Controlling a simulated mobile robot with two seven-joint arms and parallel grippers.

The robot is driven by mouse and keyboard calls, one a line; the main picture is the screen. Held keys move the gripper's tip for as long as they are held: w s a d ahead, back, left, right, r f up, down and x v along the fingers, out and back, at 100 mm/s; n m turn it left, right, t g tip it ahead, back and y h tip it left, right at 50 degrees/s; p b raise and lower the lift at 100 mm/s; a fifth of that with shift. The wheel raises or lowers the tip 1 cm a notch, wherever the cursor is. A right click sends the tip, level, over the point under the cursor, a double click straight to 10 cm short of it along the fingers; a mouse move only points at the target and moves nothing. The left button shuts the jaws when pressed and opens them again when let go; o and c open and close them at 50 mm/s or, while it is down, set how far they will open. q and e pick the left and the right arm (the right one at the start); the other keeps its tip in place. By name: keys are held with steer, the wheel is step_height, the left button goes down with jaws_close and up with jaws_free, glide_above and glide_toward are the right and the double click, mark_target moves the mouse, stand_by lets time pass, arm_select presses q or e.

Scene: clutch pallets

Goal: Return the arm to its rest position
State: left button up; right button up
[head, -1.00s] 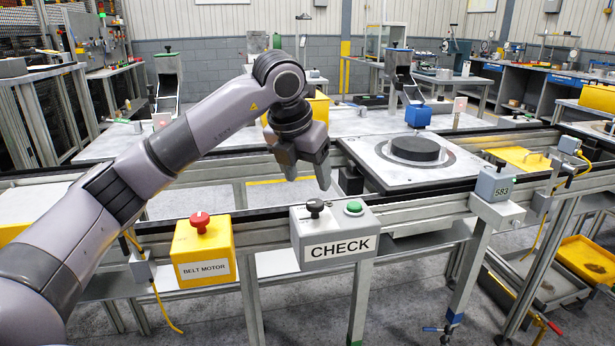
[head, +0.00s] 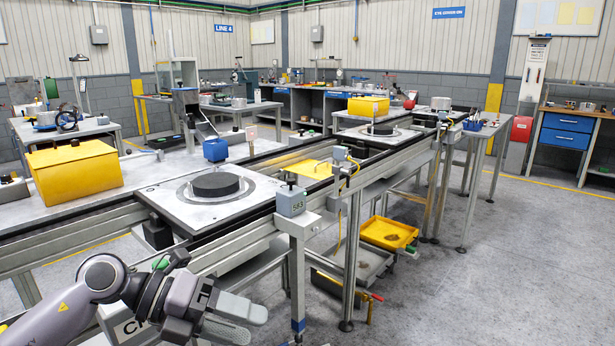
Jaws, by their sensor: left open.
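My left arm comes in at the lower left of the head view. Its gripper (head: 238,318) is low, in front of the conveyor's near rail, with its fingers pointing right. The fingers are apart and nothing shows between them. The white CHECK box (head: 118,326) is mostly hidden behind my arm. The green button (head: 161,263) shows just above the gripper's wrist. My right gripper is not in view.
A pallet (head: 170,205) with a dark disc (head: 216,185) sits on the conveyor, beside a grey box (head: 290,200) on the rail. A second pallet (head: 352,135) stands farther along. Yellow trays (head: 388,232) sit below. The floor at right is clear.

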arm_select(q)
steer(key=s+d+r+n+t+h+p, duration=0.1)
steer(key=s+d+r+n+t+h, duration=0.1)
steer(key=d+n+t+h, duration=0.4)
steer(key=s+a+f+n+t+y+p, duration=0.2)
steer(key=a+f+n+t+y, duration=0.9)
steer(key=n, duration=1.2)
steer(key=s+a+f+n+g+y, duration=0.2)
steer(key=s+f+n+g, duration=0.1)
steer(key=s+f, duration=0.3)
steer(key=s+a+f+n+g+y+p, duration=0.1)
steer(key=s+a+f+n+g+y, duration=0.2)
steer(key=s+f, duration=0.3)
step_height(320, 180, down, 4)
steer(key=shift+s+a+f+n+g+y, duration=0.15)
steer(key=shift+s+n+g+y, duration=0.2)
steer(key=shift+g, duration=0.55)
